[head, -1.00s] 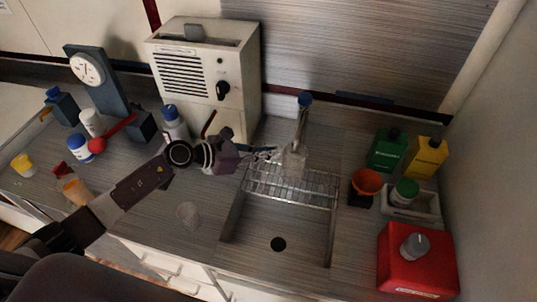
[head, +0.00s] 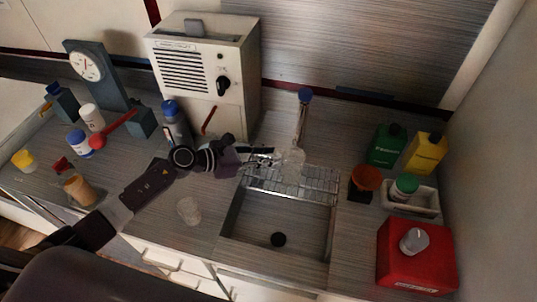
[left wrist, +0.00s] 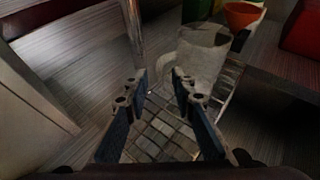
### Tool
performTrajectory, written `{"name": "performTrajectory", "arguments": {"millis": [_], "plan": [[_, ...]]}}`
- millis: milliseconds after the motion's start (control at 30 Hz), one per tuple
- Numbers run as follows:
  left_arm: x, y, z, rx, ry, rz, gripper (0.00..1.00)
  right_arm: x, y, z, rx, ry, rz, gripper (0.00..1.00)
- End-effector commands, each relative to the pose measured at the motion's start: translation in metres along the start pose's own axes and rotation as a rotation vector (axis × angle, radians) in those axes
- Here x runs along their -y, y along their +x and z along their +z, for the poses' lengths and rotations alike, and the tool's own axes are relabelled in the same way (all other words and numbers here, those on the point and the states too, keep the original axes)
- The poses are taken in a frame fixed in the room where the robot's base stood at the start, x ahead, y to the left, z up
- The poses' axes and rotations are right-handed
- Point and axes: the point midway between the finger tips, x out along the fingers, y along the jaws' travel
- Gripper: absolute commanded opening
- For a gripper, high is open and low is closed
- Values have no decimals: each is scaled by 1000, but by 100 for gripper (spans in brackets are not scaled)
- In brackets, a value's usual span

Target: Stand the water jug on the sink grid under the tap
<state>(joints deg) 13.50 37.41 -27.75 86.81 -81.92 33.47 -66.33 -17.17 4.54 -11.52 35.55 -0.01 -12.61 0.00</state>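The water jug (head: 292,160) is clear and stands upright at the back of the wire sink grid (head: 310,184), by the foot of the tap (head: 303,112). In the left wrist view the jug (left wrist: 203,58) is just beyond my fingertips, its handle side toward them. My left gripper (head: 265,156) is low over the grid's left back corner. In the left wrist view its two blue fingers (left wrist: 157,84) are apart with nothing between them but the grid (left wrist: 160,134) below. My right gripper is not in view.
A clear cup (head: 189,210) stands left of the open sink basin (head: 270,222). A white cabinet (head: 205,80) rises behind my arm.

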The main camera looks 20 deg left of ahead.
Motion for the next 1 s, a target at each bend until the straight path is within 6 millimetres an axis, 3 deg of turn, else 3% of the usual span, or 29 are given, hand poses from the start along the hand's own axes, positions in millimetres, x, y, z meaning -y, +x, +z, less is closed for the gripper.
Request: {"name": "performTrajectory", "arguments": {"millis": [267, 700, 1000], "plan": [[-1, -6, 1, -2, 1, 2, 24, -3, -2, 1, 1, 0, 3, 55], [0, -90, -2, -5, 2, 0, 24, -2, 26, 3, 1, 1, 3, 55], [0, -119, 2, -1, 0, 0, 24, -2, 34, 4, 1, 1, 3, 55]]}}
